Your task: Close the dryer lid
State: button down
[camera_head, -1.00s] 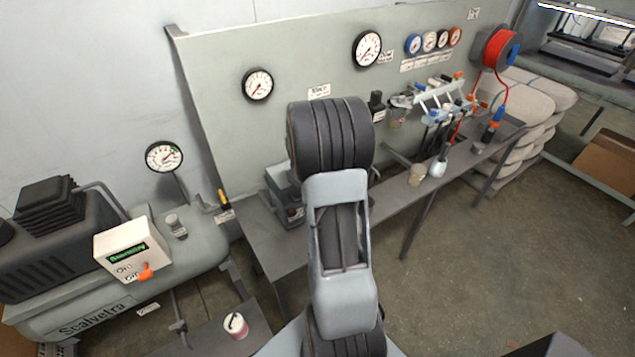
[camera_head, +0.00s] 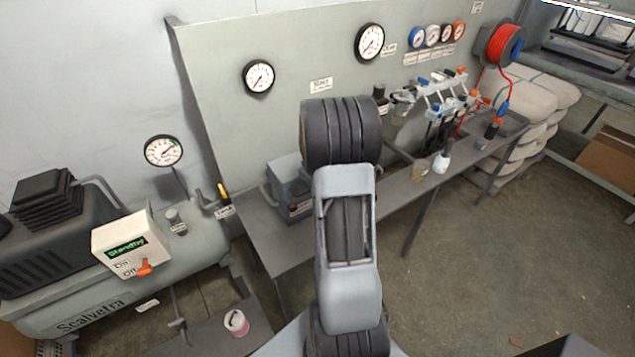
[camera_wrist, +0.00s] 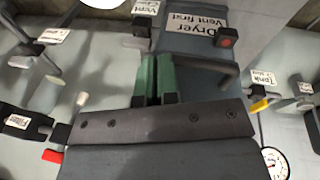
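The dryer is a grey box (camera_head: 283,181) on the bench in the head view, left of my arm. In the wrist view, a grey surface labelled "Dryer Vent first" (camera_wrist: 198,17) is at the top, with a red button (camera_wrist: 227,37) and a dark bent bar (camera_wrist: 215,82) near it. I cannot tell clearly which part is the lid or how far it is open. My gripper (camera_wrist: 157,62) shows green fingers close together, with nothing visible between them, beside the labelled surface. In the head view my arm hides the gripper.
A compressor tank (camera_head: 95,312) with a control box (camera_head: 131,245) stands at the left. Gauges hang on the panel (camera_head: 215,75). Floor at the right is mostly clear.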

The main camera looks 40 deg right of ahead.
jog(key=shift+s+f, duration=0.15)
jog(key=shift+f, duration=0.05)
jog(key=s+d+r+p, duration=0.1)
jog(key=s+d+r, duration=0.2)
jog(key=d+r, duration=0.4)
notch_tip(320, 180, up, 3)
jog(key=shift+d+r, duration=0.2)
jog(key=shift+s, duration=0.1)
